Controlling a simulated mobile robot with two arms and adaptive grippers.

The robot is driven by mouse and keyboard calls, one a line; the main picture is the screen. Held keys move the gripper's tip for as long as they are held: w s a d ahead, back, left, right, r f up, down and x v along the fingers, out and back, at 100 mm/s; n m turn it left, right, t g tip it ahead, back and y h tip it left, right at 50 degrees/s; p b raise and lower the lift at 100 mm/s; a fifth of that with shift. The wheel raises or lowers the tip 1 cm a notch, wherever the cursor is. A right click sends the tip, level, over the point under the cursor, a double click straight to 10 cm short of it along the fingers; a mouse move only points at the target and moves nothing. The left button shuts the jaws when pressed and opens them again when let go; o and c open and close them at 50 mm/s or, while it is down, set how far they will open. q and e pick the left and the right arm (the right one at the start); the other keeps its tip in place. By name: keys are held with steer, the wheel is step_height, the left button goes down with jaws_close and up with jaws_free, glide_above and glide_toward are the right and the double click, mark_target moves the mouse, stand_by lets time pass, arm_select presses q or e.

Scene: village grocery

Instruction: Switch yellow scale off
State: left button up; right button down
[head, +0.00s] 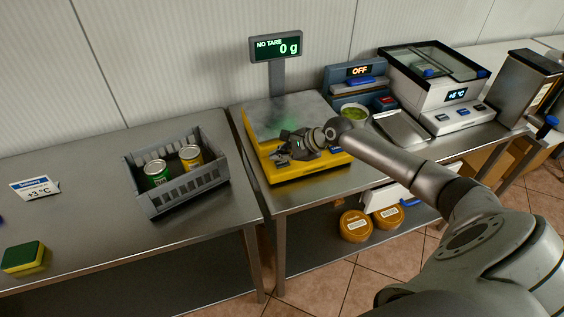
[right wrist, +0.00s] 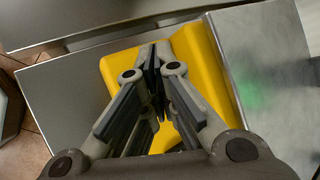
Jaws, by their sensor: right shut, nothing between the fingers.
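The yellow scale (head: 317,167) stands on the right-hand steel table, with a bare metal plate (head: 285,116) on top. Its raised display (head: 275,49) is lit and reads "NO TARE" and "0 g". My right gripper (head: 284,153) is shut and empty over the front part of the scale, hiding most of its control panel. In the right wrist view the closed fingers (right wrist: 155,66) point at the yellow body (right wrist: 201,57). I cannot tell whether the fingertips touch it. My left gripper is not in view.
A grey crate (head: 186,195) with two cans stands on the left table, near a sponge (head: 23,256) and a price sign (head: 35,188).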

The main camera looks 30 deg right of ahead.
mark_target(281, 165)
steer(key=shift+f, duration=0.15)
stand_by(0.4)
steer(key=shift+f, duration=0.3)
stand_by(0.4)
steer(key=shift+p, duration=0.3)
steer(key=shift+r+p, duration=0.45)
steer(key=shift+p, duration=0.4)
step_height(281, 165, up, 6)
steer(key=p, duration=0.6)
steer(key=shift+p, duration=0.4)
